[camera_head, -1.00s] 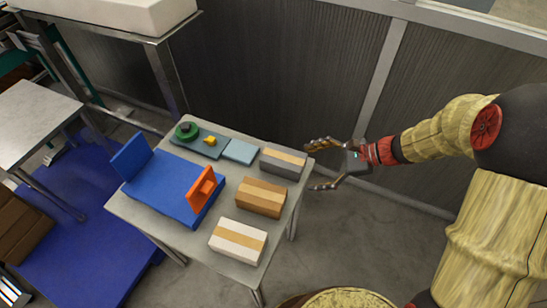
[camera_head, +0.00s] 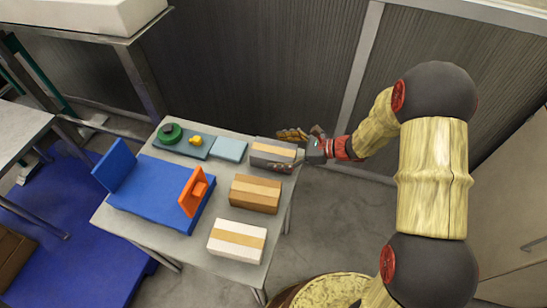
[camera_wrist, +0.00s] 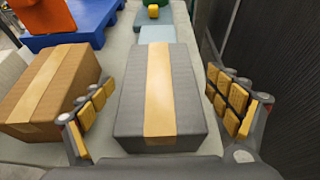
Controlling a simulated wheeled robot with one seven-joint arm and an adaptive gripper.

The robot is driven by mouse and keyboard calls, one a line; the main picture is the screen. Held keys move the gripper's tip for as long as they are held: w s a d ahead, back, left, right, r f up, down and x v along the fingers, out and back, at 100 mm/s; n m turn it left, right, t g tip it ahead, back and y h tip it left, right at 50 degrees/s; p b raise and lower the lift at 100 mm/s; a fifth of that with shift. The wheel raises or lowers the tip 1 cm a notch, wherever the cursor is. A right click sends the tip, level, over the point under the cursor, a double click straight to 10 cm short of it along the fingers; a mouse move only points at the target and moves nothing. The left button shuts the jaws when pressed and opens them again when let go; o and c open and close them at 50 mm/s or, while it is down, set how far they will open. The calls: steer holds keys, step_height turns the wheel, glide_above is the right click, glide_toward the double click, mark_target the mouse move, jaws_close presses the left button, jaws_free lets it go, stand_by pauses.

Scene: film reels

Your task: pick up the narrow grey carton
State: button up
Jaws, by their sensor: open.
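The narrow grey carton (camera_head: 275,155), with a tan tape strip along its top, lies at the back right corner of the small table. In the wrist view the grey carton (camera_wrist: 190,95) fills the middle, lengthwise ahead of me. My gripper (camera_head: 290,150) is open at the carton's right end. In the wrist view the fingers of my gripper (camera_wrist: 162,105) stand on either side of the carton's near part, with a gap on both sides. The left finger is between the grey carton and the brown carton (camera_wrist: 50,90).
The brown carton (camera_head: 255,195) and a white carton (camera_head: 237,241) lie in front on the table (camera_head: 178,242). A light blue pad (camera_head: 229,150) is just left of the grey carton. A blue platform (camera_head: 155,193) with an orange piece (camera_head: 191,196) stands farther left. A dark wall is behind.

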steer(key=shift+x, duration=0.8)
steer(key=c, duration=1.5)
steer(key=shift+c, duration=0.2)
